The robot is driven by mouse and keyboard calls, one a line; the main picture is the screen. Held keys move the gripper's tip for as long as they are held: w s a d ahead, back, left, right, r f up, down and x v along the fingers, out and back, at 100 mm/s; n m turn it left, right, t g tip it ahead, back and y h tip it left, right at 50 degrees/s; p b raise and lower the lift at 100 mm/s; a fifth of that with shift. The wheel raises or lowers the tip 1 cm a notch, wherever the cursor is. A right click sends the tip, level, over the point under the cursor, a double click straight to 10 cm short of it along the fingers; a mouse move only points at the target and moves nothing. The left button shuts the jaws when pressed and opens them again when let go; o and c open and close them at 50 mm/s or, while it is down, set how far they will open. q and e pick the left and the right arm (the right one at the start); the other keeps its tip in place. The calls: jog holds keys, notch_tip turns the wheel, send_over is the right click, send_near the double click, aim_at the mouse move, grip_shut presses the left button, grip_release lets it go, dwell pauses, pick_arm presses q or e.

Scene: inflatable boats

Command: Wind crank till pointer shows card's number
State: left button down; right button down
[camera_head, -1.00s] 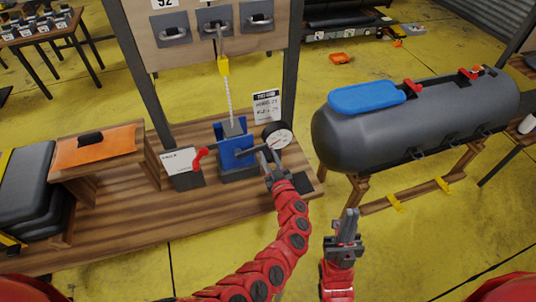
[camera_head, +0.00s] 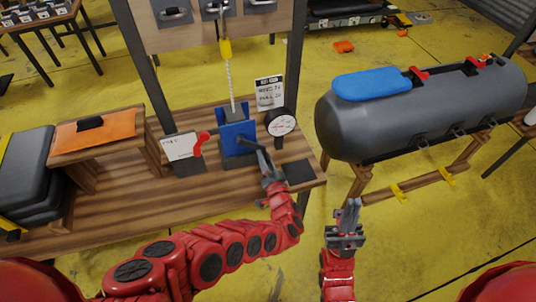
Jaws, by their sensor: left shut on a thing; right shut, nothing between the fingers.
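A blue winch block (camera_head: 233,138) stands on the wooden bench, with a light chain or rope (camera_head: 231,88) rising from it to a yellow piece (camera_head: 225,48). A dark crank (camera_head: 258,149) comes out of its right side. My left gripper (camera_head: 268,173) is shut on the crank's end, low and right of the block. The round dial (camera_head: 283,125) has a white face and a reddish pointer; its figures are too small to read. A white card (camera_head: 180,146) stands left of the block, beside a red lever (camera_head: 201,143); its writing is unclear. My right gripper (camera_head: 349,218) is shut and empty, over the floor.
A printed sign (camera_head: 270,93) stands behind the dial. A grey boat tube (camera_head: 420,110) with a blue pad (camera_head: 369,85) lies on a wooden stand at right. An orange-topped box (camera_head: 98,134) is at left. The bench front (camera_head: 130,220) is clear.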

pick_arm(q)
jog(key=shift+s+a+f+m, duration=0.15)
jog(key=shift+a+f+m, duration=0.25)
jog(key=shift+m, duration=0.3)
jog(key=shift+s+a+f+m, duration=0.1)
jog(key=shift+a+f+m, duration=0.3)
jog(key=shift+m, duration=0.3)
jog(key=shift+a, duration=0.1)
jog(key=c, duration=0.6)
grip_release()
jog(key=shift+s, duration=0.1)
jog(key=shift+s+r, duration=0.1)
jog(key=shift+s, duration=0.1)
jog(key=p+v, duration=0.3)
jog(key=v, duration=0.4)
jog(key=shift+s+d+r, duration=0.1)
jog(key=shift+s+d, duration=0.05)
jog(key=shift+d, duration=0.05)
jog(key=p+v, duration=0.1)
jog(key=v, duration=0.8)
jog(key=shift+s+p, duration=0.25)
jog(key=shift+p, duration=0.1)
